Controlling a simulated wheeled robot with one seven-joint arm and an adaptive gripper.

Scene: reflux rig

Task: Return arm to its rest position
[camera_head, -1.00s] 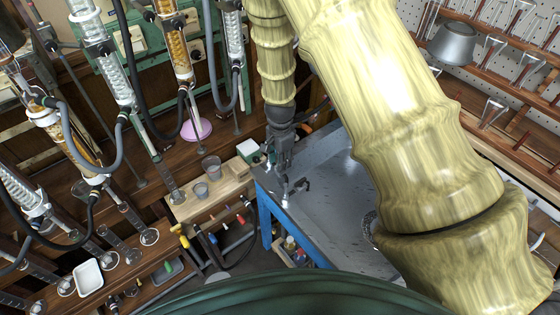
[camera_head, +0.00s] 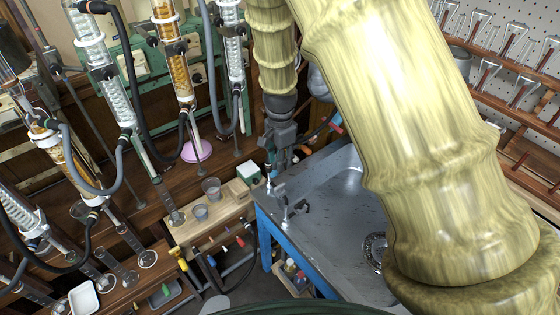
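My arm, with pale yellow ribbed links, crosses the upper middle and right of the head view. Its gripper (camera_head: 277,168) is dark grey and points down over the back left corner of the metal sink bench (camera_head: 335,215). The fingertips are small and partly lost against the bench and the wall behind. I cannot tell whether they are apart or together, and I see no object clearly held. My large upper link hides much of the right side of the bench.
Glass condensers (camera_head: 180,65) with hoses stand at the left. Small beakers (camera_head: 211,187) sit on a wooden bench left of my gripper. A small dark tap (camera_head: 298,207) stands at the sink bench's left edge.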

